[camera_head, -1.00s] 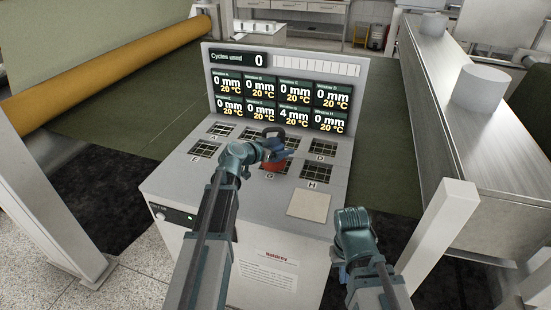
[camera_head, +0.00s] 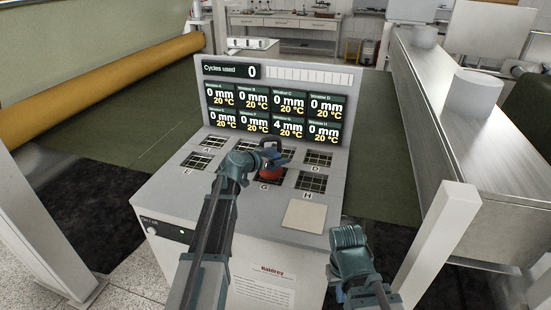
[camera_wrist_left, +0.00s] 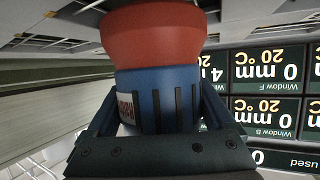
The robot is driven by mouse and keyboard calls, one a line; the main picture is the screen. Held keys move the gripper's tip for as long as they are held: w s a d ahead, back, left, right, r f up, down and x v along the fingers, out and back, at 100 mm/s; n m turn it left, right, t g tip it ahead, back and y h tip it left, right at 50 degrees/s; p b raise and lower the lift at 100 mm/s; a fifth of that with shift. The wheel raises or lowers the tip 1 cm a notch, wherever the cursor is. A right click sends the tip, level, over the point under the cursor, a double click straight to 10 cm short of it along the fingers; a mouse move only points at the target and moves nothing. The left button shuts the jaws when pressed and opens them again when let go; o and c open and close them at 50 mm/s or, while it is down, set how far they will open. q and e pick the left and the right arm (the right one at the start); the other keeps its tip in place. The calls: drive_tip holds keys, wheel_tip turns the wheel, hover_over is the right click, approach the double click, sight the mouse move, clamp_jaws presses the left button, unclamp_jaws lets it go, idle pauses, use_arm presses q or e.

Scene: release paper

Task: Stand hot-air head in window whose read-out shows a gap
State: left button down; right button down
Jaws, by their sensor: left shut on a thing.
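The hot-air head (camera_head: 270,174) has a red lower part, a blue body and a dark top loop. My left gripper (camera_head: 268,158) is shut on its blue body, which fills the middle of the left wrist view (camera_wrist_left: 160,95). The head is roughly upright at window G, which it largely covers; I cannot tell whether it touches the grid. The read-out panel (camera_head: 275,103) shows 4 mm for window G and 0 mm for the other windows, all at 20 °C. My right gripper (camera_head: 348,240) is low, right of the console; its fingers are unclear.
Gridded windows E (camera_head: 197,161), D (camera_head: 318,158) and H (camera_head: 312,181) show uncovered beside the head. A blank beige square (camera_head: 304,216) lies in front of H. A metal beam (camera_head: 460,120) runs along the right, and an orange roll (camera_head: 110,75) lies at left.

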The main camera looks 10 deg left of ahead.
use_arm(q)
drive_tip(key=shift+f, duration=0.45)
drive_tip(key=shift+r, duration=0.1)
use_arm(e)
drive_tip(key=shift+f, duration=0.35)
drive_tip(key=shift+f, duration=0.1)
use_arm(q)
drive_tip(key=shift+c, duration=0.9)
unclamp_jaws()
drive_tip(key=shift+f, duration=0.2)
drive_tip(key=shift+o, duration=0.9)
drive_tip(key=shift+r, duration=0.1)
